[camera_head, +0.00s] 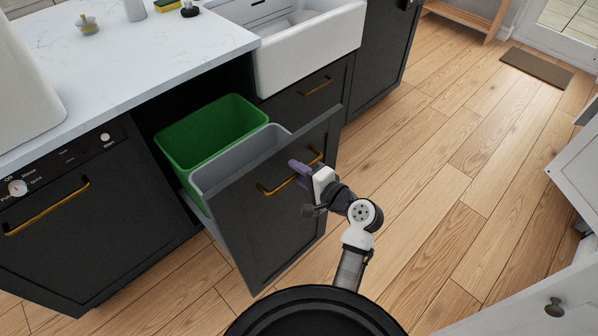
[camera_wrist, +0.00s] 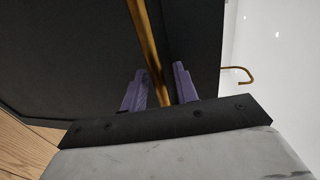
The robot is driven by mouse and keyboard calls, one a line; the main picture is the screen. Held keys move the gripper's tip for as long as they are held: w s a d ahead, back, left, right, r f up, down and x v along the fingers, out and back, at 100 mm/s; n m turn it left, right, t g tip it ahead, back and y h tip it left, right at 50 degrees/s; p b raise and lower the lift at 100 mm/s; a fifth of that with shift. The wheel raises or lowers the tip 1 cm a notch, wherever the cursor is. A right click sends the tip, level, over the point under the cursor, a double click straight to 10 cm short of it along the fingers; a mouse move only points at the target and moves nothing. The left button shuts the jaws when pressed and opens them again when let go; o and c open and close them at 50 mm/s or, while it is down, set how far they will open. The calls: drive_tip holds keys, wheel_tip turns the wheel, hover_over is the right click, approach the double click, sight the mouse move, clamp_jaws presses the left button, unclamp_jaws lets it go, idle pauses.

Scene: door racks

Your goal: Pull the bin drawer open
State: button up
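The bin drawer (camera_head: 268,222) is a dark-fronted pull-out standing well out from the cabinet. A green bin (camera_head: 195,140) and a grey bin (camera_head: 232,163) show inside it. Its brass bar handle (camera_head: 268,189) is on the front, and it also shows in the wrist view (camera_wrist: 146,40). My gripper (camera_head: 302,170) is at the right part of this handle. In the wrist view my gripper's purple fingers (camera_wrist: 160,88) stand apart on either side of the bar, with small gaps seen beside it. Contact with the bar cannot be made out.
A dishwasher (camera_head: 75,215) with a brass handle is left of the drawer. A white sink (camera_head: 310,45) and a dark cabinet (camera_head: 375,50) are behind, to the right. Wooden floor (camera_head: 440,150) lies clear on the right. A white cabinet (camera_head: 545,305) is at lower right.

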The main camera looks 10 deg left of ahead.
drive_tip(key=b+v, duration=0.2)
drive_tip(key=v, duration=1.1)
drive_tip(key=shift+s+d+b, duration=0.25)
drive_tip(key=shift+d+b, duration=0.05)
drive_tip(key=shift+b, duration=0.05)
